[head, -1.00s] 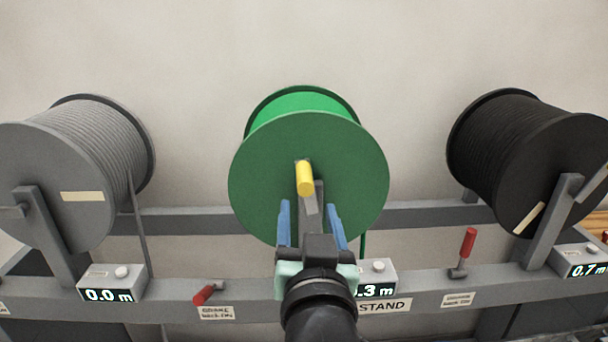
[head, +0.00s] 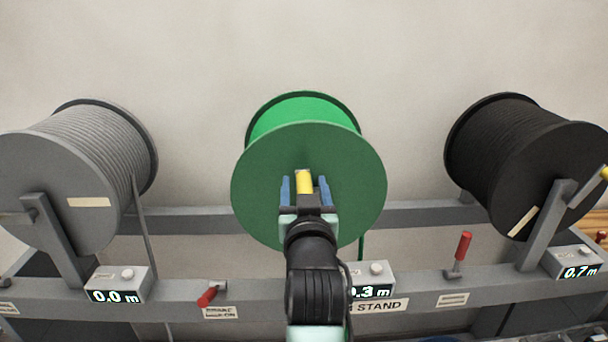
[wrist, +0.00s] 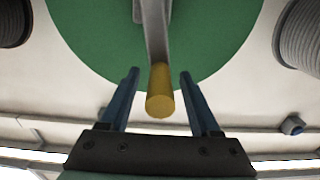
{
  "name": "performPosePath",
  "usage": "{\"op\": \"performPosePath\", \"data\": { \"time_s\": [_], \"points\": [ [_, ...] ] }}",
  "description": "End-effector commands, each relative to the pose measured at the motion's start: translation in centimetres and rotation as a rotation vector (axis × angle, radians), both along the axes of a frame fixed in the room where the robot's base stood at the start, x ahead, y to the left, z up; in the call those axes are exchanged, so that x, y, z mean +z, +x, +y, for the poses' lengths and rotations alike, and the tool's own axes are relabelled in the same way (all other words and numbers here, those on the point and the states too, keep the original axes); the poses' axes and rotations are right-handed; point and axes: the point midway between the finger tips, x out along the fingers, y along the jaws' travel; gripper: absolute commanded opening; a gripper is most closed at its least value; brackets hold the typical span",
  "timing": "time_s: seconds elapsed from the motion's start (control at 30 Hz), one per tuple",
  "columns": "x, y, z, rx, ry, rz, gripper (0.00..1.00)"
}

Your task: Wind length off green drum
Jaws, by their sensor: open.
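The green drum (head: 335,212) hangs in the middle of the stand, its flat flange facing me. Its yellow crank handle (head: 304,181) sticks out toward me; in the wrist view the handle (wrist: 160,92) ends a grey crank arm (wrist: 154,30). My gripper (head: 305,182) is open, its two blue fingers on either side of the yellow handle, with gaps showing on both sides in the wrist view (wrist: 158,80). The green drum's counter box (head: 374,280) is partly hidden by my arm; its visible digits end in ".3 m".
A grey drum (head: 40,185) with a 0.0 m counter (head: 118,285) stands left. A black drum (head: 530,165) with a 0.7 m counter (head: 573,263) stands right. The wall behind is bare.

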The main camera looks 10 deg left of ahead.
Motion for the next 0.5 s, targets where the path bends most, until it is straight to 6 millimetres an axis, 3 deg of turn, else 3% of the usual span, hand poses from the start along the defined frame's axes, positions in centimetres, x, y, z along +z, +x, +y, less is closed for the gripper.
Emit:
{"op": "performPosePath", "data": {
  "time_s": [0.2, 0.5],
  "points": [
    [0.1, 1.4, 0.4, 0.000, 0.000, -0.001, 0.63],
    [0.0, 1.6, 0.5, 0.000, 0.000, 0.000, 0.63]
  ]
}}
